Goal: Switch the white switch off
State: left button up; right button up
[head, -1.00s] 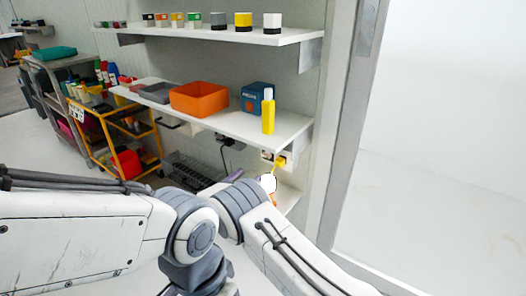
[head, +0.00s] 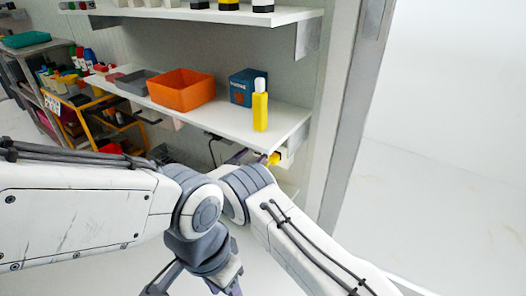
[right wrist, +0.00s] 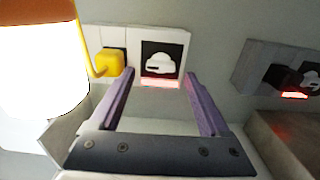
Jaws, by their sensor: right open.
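In the right wrist view, the white switch (right wrist: 162,63) sits on a black square in a pale wall box, with a red glow along its lower edge. A yellow plug (right wrist: 109,62) is beside it on the left. My right gripper (right wrist: 154,78) is open, its purple fingers on either side below the switch, with nothing between them. I cannot tell whether they touch the box. In the head view, only a sliver of my right gripper (head: 238,157) shows beneath the shelf, and the switch is hidden. My left gripper is cut off at the bottom edge and unclear.
A bright white bottle (right wrist: 40,75) with an orange top is close on the left in the wrist view. Another wall box (right wrist: 287,72) with a red light is at right. The shelf above holds a yellow bottle (head: 260,108), an orange bin (head: 182,91) and a blue box (head: 242,86).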

pick_arm(q)
jog(key=shift+w+d+f, duration=0.1)
jog(key=shift+w+d, duration=0.1)
jog(key=shift+w, duration=0.3)
pick_arm(e)
jog(key=shift+x, duration=0.95)
grip_shut()
pick_arm(q)
jog(key=shift+d, duration=0.1)
pick_arm(e)
jog(key=shift+n, duration=0.3)
pick_arm(q)
jog(key=shift+r+p, duration=0.8)
jog(key=shift+r, duration=0.05)
pick_arm(e)
jog(key=shift+w+a+f+n, duration=0.1)
jog(key=shift+n, duration=2.8)
jog(key=shift+s+a+f+n, duration=0.1)
jog(key=shift+n, duration=2.8)
jog(key=shift+w+a+f+n, duration=0.1)
jog(key=shift+n, duration=2.8)
